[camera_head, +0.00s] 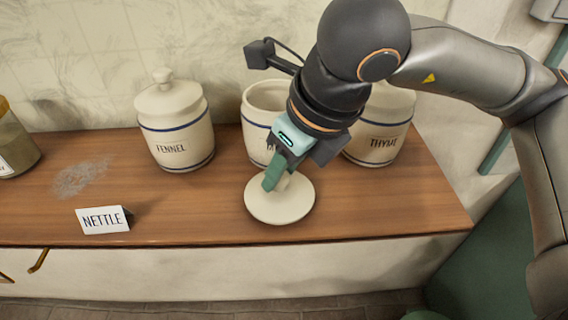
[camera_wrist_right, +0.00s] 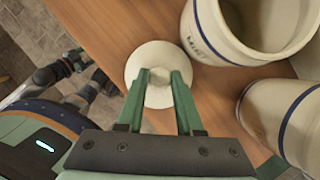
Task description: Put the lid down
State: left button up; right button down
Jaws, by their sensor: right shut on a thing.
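The round cream lid (camera_head: 280,205) is at the wooden counter top, in front of the open middle jar (camera_head: 262,98). My right gripper (camera_head: 275,180) comes down over it and is shut on its knob. In the right wrist view the lid (camera_wrist_right: 133,70) shows between and beyond the two green fingers (camera_wrist_right: 160,82), with the knob between their tips. I cannot tell whether the lid touches the wood or hangs just above it. The middle jar has no lid on, and its label is mostly hidden by my arm. My left gripper is not in the head view.
A lidded FENNEL jar (camera_head: 175,125) stands to the left and a THYME jar (camera_head: 380,130) to the right, its top hidden by my arm. A NETTLE card (camera_head: 103,220) stands near the front edge. A glass jar (camera_head: 14,145) is at far left. The counter between card and lid is clear.

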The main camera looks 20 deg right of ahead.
jog(key=shift+f, duration=0.15)
jog(key=c, duration=0.6)
grip_release()
jog(key=shift+o, duration=0.2)
jog(key=shift+s+r, duration=0.1)
jog(key=shift+r, duration=0.4)
jog(key=v, duration=1.1)
jog(key=shift+s+p, duration=0.15)
jog(key=shift+p, duration=0.15)
jog(key=shift+r, duration=0.1)
